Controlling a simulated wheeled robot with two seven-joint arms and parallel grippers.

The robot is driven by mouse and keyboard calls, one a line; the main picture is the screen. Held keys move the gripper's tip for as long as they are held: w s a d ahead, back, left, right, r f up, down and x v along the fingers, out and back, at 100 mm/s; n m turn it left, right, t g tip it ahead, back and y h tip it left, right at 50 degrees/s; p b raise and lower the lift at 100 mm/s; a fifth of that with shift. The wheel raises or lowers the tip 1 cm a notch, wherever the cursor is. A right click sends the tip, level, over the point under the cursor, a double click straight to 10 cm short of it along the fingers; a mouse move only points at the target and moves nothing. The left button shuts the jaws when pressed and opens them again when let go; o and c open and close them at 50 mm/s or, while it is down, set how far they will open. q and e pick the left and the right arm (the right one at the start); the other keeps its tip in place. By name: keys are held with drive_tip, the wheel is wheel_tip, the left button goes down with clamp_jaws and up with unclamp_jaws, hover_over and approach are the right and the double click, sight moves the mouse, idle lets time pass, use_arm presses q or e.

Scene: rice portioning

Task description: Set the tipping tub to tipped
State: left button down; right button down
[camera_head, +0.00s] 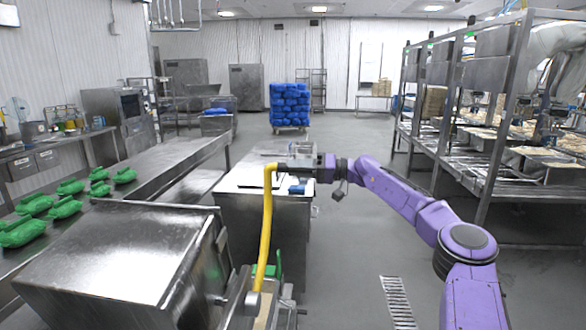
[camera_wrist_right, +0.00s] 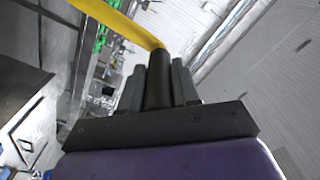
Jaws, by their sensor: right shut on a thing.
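The tipping tub (camera_head: 115,262) is a large grey steel box at the lower left of the head view. Its broad, smooth side faces me and slopes; its inside is hidden, and I cannot tell its exact tilt. A yellow lever (camera_head: 266,225) rises beside its right side, roughly upright, and bends right at the top into a dark grip. My right gripper (camera_head: 288,166) is shut on that grip. In the right wrist view the dark grip (camera_wrist_right: 158,82) sits between both fingers, with the yellow bar (camera_wrist_right: 118,20) running off to the upper left. My left gripper is out of view.
A steel cabinet (camera_head: 262,235) stands just beyond the lever. A long steel table (camera_head: 150,172) with several green bags (camera_head: 65,207) runs along the left. Steel racks (camera_head: 483,150) with trays stand at the right. A blue stack (camera_head: 290,104) stands far back; the middle floor is clear.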

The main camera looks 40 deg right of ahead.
drive_tip(key=shift+f, duration=0.4)
drive_tip(key=c, duration=0.9)
unclamp_jaws()
drive_tip(key=shift+c, duration=0.2)
drive_tip(key=shift+o, duration=0.6)
drive_tip(key=shift+d, duration=0.2)
drive_tip(key=shift+r, duration=0.1)
drive_tip(key=b+v, duration=0.3)
drive_tip(key=v, duration=0.7)
drive_tip(key=shift+s, duration=0.15)
drive_tip(key=shift+d, duration=0.25)
drive_tip(key=shift+a, duration=0.1)
